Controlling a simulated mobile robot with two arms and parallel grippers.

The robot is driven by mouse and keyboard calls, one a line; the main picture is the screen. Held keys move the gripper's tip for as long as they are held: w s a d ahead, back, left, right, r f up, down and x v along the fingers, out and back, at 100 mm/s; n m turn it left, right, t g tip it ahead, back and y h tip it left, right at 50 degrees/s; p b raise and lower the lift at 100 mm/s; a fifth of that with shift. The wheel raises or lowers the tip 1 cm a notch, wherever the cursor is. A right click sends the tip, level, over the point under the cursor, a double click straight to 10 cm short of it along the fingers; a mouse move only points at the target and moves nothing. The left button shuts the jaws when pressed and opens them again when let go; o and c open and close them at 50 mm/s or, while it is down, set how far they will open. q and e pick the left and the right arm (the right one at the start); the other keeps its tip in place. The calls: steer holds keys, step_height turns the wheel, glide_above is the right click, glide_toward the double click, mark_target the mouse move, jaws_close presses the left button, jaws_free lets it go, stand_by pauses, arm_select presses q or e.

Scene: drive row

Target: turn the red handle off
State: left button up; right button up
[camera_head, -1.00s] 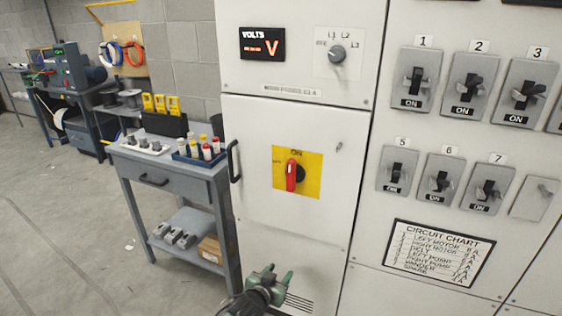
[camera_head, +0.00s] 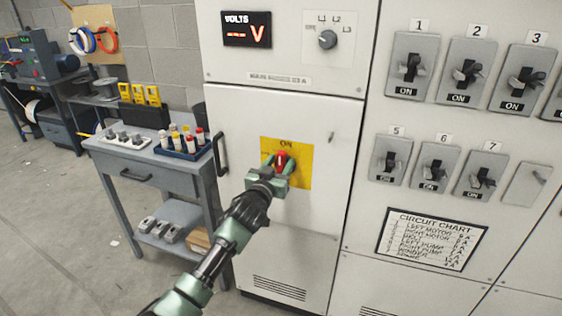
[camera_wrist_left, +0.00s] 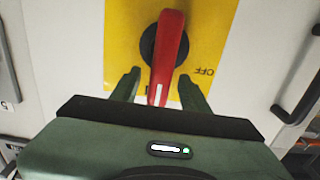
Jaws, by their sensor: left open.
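The red handle (camera_head: 281,159) is on a yellow plate (camera_head: 302,172) on the white cabinet door. My left gripper (camera_head: 279,170) is in front of it and covers its lower part in the head view. In the left wrist view the red handle (camera_wrist_left: 168,58) stands nearly upright on its black round base, with its white-marked end toward me. The open fingers of my left gripper (camera_wrist_left: 158,88) are on either side of that end, with gaps visible. "OFF" is printed on the yellow plate (camera_wrist_left: 215,40) beside the handle. My right gripper is not in view.
A black door handle (camera_head: 220,152) is left of the plate. A grey cart (camera_head: 150,172) with small bottles and boxes stands left of the cabinet. Numbered switches (camera_head: 408,66) and a circuit chart (camera_head: 430,238) are on the right panel. The voltmeter (camera_head: 247,29) reads dashes.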

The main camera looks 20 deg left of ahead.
arm_select(q)
steer(key=shift+w, duration=0.5)
jaws_close()
stand_by(1.2)
